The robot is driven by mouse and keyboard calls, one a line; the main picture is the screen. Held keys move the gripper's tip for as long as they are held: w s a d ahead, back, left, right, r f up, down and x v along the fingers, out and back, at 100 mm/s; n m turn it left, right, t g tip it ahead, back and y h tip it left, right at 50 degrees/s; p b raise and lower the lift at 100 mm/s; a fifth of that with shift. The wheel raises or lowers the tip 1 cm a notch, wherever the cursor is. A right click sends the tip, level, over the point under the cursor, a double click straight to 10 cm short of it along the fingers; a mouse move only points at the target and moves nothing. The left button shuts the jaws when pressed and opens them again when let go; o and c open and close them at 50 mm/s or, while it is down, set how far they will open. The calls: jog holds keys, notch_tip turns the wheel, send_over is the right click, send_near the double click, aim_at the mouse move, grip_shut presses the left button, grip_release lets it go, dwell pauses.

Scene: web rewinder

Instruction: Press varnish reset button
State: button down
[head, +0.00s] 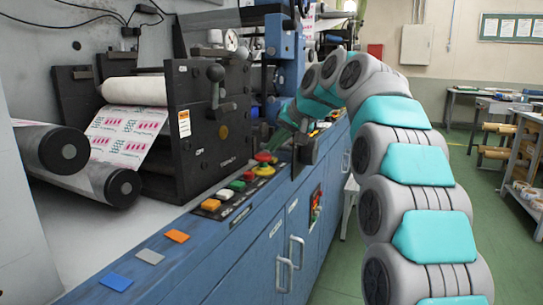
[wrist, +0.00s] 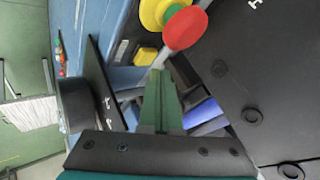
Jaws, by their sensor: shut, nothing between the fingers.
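No button in view has a label I can read, so I cannot tell which is the varnish reset button. In the head view, a row of coloured buttons (head: 230,192) sits on the blue machine ledge, with a red mushroom button on a yellow collar (head: 263,158) at its far end. My gripper (head: 277,142) is beyond that mushroom button, its tips partly hard to see. In the wrist view, my gripper (wrist: 161,74) has its green fingers together and empty. The red mushroom button (wrist: 185,28) is ahead of the tips, slightly right. A small yellow button (wrist: 145,56) is just ahead and left.
A black plate (wrist: 105,85) stands left of the fingers in the wrist view, and a dark machine side panel (wrist: 265,70) is close on the right. Black roller housing (head: 215,130) rises beside the ledge.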

aim_at(274, 160)
notch_tip(274, 160, up, 5)
jog(key=p, duration=0.4)
jog(key=shift+p, duration=0.35)
dwell(0.5)
